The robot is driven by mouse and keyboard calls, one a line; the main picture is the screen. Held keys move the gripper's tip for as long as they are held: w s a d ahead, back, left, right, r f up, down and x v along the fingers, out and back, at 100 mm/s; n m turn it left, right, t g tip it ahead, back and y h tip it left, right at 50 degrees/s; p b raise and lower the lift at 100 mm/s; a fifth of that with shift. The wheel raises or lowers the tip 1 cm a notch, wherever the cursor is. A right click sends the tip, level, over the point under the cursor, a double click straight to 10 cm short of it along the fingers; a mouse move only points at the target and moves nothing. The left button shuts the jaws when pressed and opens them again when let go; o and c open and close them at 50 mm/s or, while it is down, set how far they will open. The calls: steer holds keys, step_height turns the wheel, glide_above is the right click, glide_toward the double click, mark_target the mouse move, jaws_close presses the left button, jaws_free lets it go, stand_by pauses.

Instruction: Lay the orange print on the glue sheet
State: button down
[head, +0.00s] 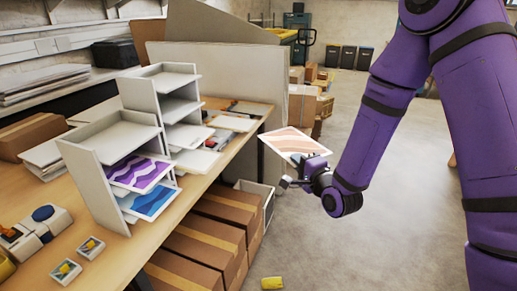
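The orange print (291,142), a pale sheet with orange and peach wavy bands, is in the air to the right of the table (238,162). My gripper (307,163) is shut on its near right edge, and the print is held roughly flat, slightly tilted. My purple arm comes in from the right. The print is above the floor, clear of the table edge. I cannot pick out the glue sheet with certainty; several pale flat sheets lie on and beside the racks.
A white tray rack (110,138) holds a purple print (140,172) and a blue print (150,201). Cardboard boxes (205,240) stand under the table. A yellow object (272,283) lies on the floor. A beige partition (215,80) rises behind the table. Floor around my arm is open.

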steer(key=w+d+f+m+h, duration=0.2)
steer(key=d+f, duration=0.3)
steer(key=d, duration=0.3)
steer(key=w+d+f+m+t+h, duration=0.1)
steer(key=w+d+f+m+h, duration=0.2)
steer(key=d, duration=0.5)
step_height(320, 180, down, 3)
steer(key=w+h, duration=0.1)
steer(key=h, duration=0.1)
steer(key=shift+d+f+t+h, duration=0.15)
steer(key=shift+d+t+h, duration=0.15)
steer(key=shift+d, duration=0.1)
